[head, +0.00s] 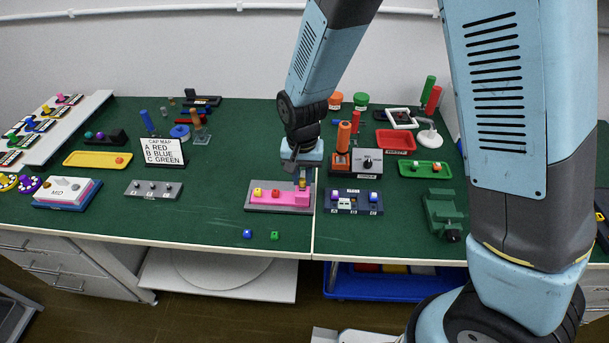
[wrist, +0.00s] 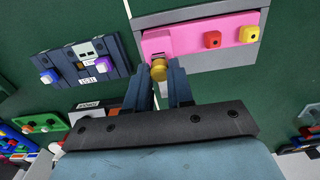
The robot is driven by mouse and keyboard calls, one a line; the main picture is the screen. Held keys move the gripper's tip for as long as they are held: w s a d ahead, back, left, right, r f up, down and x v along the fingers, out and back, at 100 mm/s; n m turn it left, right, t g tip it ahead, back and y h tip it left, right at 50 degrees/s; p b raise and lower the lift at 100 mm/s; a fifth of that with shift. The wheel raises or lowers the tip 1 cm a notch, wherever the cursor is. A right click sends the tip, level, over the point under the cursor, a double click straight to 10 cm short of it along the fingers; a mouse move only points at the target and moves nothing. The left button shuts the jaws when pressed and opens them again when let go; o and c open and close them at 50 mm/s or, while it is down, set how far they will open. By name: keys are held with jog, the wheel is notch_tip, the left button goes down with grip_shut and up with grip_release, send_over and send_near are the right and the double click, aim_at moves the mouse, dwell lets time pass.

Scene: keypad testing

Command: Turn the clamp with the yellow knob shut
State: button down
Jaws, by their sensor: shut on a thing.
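The keypad fixture is a grey base (head: 297,208) with a pink plate (head: 275,197), in the middle of the front half of the table. The clamp is at the plate's right end in the head view, and its yellow knob (head: 302,184) shows just under my gripper (head: 300,172). In the wrist view the pink plate (wrist: 188,40) is at the top, and the yellow knob (wrist: 159,70) is between the tips of my gripper (wrist: 162,75). My fingers are shut on the knob. The fingers hide part of the clamp, so I cannot tell its exact angle.
A red cap (wrist: 212,39) and a yellow cap (wrist: 249,34) are on the pink plate. A dark blue panel (head: 353,202) stands close to the right of the fixture.

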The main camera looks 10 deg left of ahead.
dwell(0.3)
jog(key=c, duration=1)
grip_release()
notch_tip(320, 180, up, 14)
jog(key=shift+f, duration=0.15)
